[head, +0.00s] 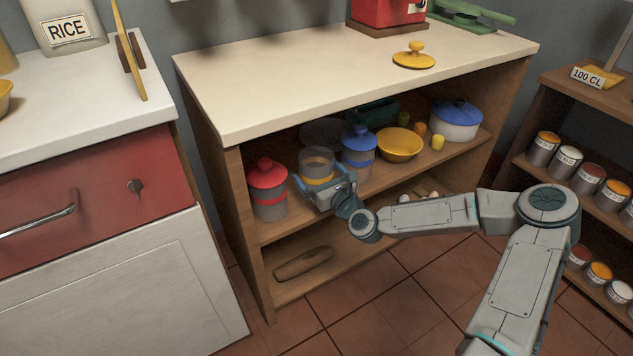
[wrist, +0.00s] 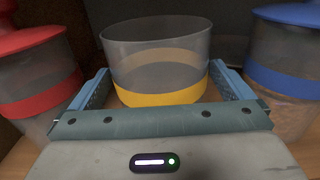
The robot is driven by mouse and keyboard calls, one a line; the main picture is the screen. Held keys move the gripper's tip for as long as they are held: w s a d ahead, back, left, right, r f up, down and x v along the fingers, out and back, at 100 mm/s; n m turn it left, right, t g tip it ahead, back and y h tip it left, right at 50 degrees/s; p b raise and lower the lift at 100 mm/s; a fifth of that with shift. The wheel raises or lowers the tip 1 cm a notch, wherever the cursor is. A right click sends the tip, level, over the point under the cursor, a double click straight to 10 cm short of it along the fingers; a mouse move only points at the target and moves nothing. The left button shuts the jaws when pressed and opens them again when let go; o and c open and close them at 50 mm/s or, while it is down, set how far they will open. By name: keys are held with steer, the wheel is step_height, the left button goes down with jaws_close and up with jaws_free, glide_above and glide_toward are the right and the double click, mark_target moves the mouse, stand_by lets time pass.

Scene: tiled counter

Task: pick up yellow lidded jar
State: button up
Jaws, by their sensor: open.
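The yellow-banded jar (head: 317,163) stands upright on the upper shelf of the open cabinet, between a red-lidded jar and a blue-lidded jar. It is clear, with a yellow band and an open top. A yellow lid with a knob (head: 413,56) lies apart on the cream countertop. My gripper (head: 322,184) is at the shelf front, open. In the wrist view my gripper (wrist: 165,95) has one finger on each side of the jar (wrist: 158,60). I cannot tell whether the fingers touch it. Its lower front is hidden by the gripper body.
The red-lidded jar (head: 267,188) is close on the left, the blue-lidded jar (head: 358,155) close on the right. A yellow bowl (head: 399,145) and blue-lidded pot (head: 455,120) stand farther right. The countertop (head: 300,85) overhangs the shelf. A rolling pin (head: 303,263) lies below.

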steer(key=shift+x, duration=0.8)
steer(key=c, duration=1.2)
steer(key=shift+r, duration=0.1)
steer(key=shift+c, duration=0.3)
steer(key=shift+r, duration=0.1)
